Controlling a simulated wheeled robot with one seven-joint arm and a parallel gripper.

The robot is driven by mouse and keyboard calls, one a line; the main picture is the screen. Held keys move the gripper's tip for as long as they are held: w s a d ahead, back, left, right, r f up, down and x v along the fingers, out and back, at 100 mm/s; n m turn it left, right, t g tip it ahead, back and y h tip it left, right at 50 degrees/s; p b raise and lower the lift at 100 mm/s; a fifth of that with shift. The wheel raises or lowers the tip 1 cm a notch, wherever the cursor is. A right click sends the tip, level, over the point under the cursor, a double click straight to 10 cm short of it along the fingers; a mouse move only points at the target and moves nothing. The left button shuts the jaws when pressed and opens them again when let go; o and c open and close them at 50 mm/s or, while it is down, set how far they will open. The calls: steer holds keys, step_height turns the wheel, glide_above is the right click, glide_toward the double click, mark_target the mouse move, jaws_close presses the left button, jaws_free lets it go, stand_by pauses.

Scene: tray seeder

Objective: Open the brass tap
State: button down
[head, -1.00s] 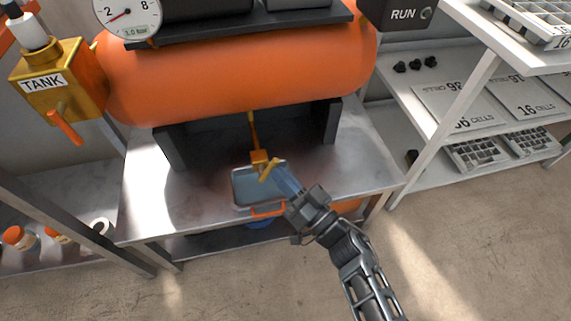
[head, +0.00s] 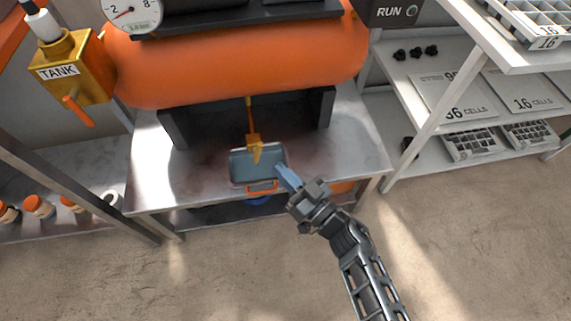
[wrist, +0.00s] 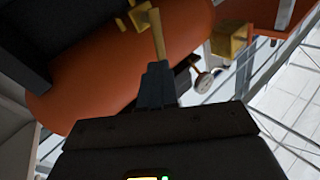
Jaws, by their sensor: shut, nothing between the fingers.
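The brass tap (head: 254,139) hangs on a thin pipe under the orange cylinder, above a shallow blue-grey tray. Its lever (head: 257,154) points toward the front of the bench. The wrist view also shows the tap body (wrist: 138,14) and the lever (wrist: 157,34), whose end lines up with my fingertips. My gripper (head: 280,169) is shut and empty, to the right of and in front of the lever, over the tray's right side. The head view shows a gap between the fingers and lever. I see no water running.
Dark supports (head: 325,108) flank the tap's space. A brass box marked TANK (head: 80,72) with an orange lever (head: 78,111) stands at left. Shelves (head: 440,120) with cell trays stand right. The floor in front is clear.

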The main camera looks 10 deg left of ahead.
steer(key=p+v, duration=0.1)
steer(key=v, duration=0.8)
steer(key=shift+f, duration=0.1)
stand_by(0.3)
steer(key=s+d+r+m+t+h+p, duration=0.55)
steer(key=s+d+r+h, duration=0.35)
steer(key=s+d+r, duration=0.55)
steer(key=s+d+r+m+g+h+p, duration=0.1)
steer(key=s+d+r+h+p, duration=0.1)
steer(key=s+r, duration=0.5)
steer(key=s+d+r+m+g+h+p, duration=0.1)
steer(key=s+d+r+g+h+p, duration=0.1)
steer(key=s+r, duration=0.5)
step_height(320, 180, up, 5)
steer(key=shift+f+h+p, duration=0.25)
steer(key=shift+h+p, duration=0.25)
steer(key=shift+h, duration=0.3)
steer(key=shift+s+a+f+g, duration=0.1)
steer(key=shift+f+g, duration=0.05)
steer(key=shift+g, duration=0.1)
